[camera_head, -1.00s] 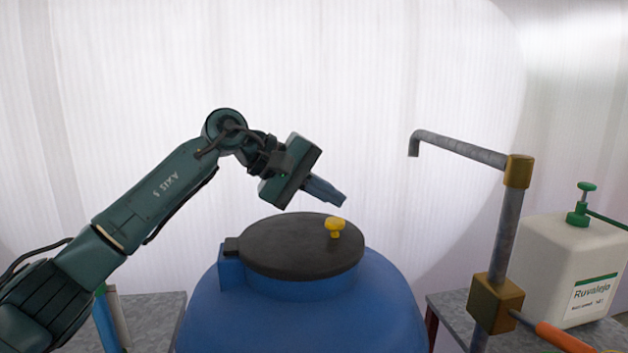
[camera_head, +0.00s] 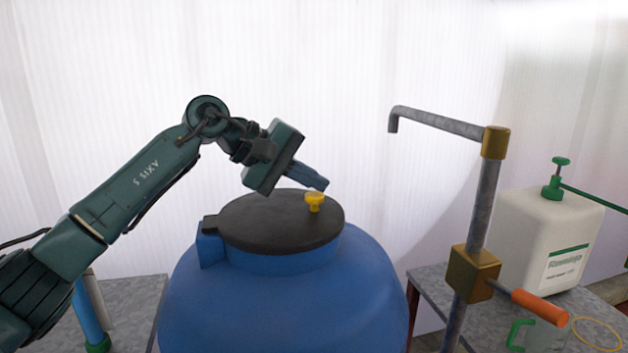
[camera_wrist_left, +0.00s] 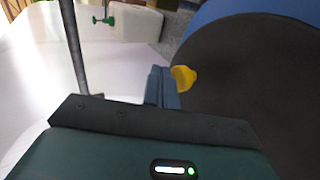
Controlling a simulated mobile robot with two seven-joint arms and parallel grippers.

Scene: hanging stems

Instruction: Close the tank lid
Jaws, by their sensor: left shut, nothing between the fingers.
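The blue tank (camera_head: 285,300) stands in the middle of the head view. Its black lid (camera_head: 270,225) lies flat over the opening, with a hinge at its left side and a yellow knob (camera_head: 314,201) near its right edge. My left gripper (camera_head: 322,184) is shut and empty, just above and behind the knob. In the left wrist view the gripper fingers (camera_wrist_left: 160,88) are beside the yellow knob (camera_wrist_left: 184,78), and the black lid (camera_wrist_left: 255,85) fills the right side. I cannot tell whether the fingers touch the knob. My right gripper is not in view.
A grey pipe with a bent spout (camera_head: 440,122) and an orange-handled valve (camera_head: 540,307) stands right of the tank. A white canister (camera_head: 545,240) with a green pump stands on the grey right table (camera_head: 432,282). Another grey table (camera_head: 135,300) is at the left.

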